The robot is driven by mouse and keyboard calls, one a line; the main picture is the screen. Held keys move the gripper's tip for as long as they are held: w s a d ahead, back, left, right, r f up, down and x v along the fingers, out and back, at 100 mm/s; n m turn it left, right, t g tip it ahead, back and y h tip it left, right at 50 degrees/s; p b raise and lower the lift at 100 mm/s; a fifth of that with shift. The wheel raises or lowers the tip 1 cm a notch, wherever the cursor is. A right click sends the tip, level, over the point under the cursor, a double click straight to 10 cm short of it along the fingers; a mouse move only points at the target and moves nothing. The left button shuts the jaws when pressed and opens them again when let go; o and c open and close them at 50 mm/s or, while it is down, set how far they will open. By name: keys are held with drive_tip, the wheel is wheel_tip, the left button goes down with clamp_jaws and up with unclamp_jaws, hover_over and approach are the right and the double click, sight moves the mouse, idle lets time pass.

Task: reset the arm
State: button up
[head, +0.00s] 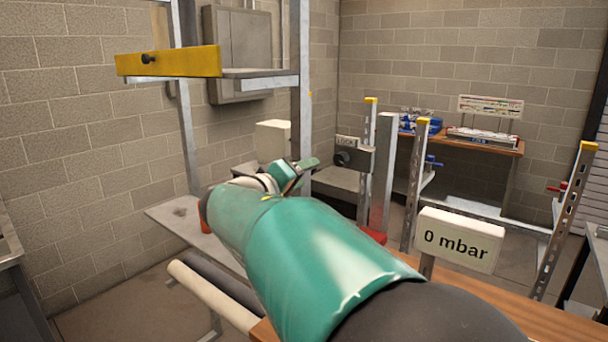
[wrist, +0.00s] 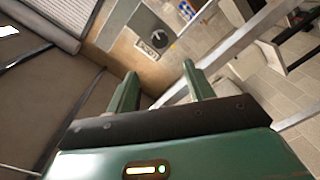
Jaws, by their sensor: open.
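My arm, green with a dark joint, reaches forward from the lower right of the head view. My gripper (wrist: 157,82) shows in the wrist view with its two green fingers apart and nothing between them. In the head view its end (head: 300,168) is small and partly hidden by my own arm. It appears left of a grey box with a dark knob and a lock label (head: 352,158). The same knob box shows beyond the fingertips in the wrist view (wrist: 150,35). I cannot tell the distance between them.
A metal frame with a yellow bar (head: 170,62) stands at the left. Slotted posts (head: 415,180) and a "0 mbar" sign (head: 458,240) stand at the right. A wooden bench (head: 500,146) with blue items is at the back. Pale and dark pipes (head: 215,295) lie below my arm.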

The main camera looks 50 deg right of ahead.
idle(0.3)
drive_tip(key=s+a+f+n+t+y, duration=0.1)
drive_tip(key=s+a+f+y, duration=0.3)
drive_tip(key=a, duration=0.7)
drive_tip(key=s+a+f+n+t+y, duration=0.1)
drive_tip(key=s+a+f+n+y, duration=0.2)
drive_tip(key=a+f+y, duration=0.4)
drive_tip(key=s+a+f+n+t+y, duration=0.1)
drive_tip(key=s+a+f+y, duration=0.4)
drive_tip(key=a+f, duration=0.4)
drive_tip(key=a+y, duration=0.1)
drive_tip(key=a, duration=0.6)
drive_tip(key=shift+s+n+t+y, duration=0.3)
drive_tip(key=shift+n+t, duration=0.1)
drive_tip(key=c, duration=0.4)
drive_tip(key=shift+o, duration=0.2)
drive_tip(key=shift+d, duration=0.15)
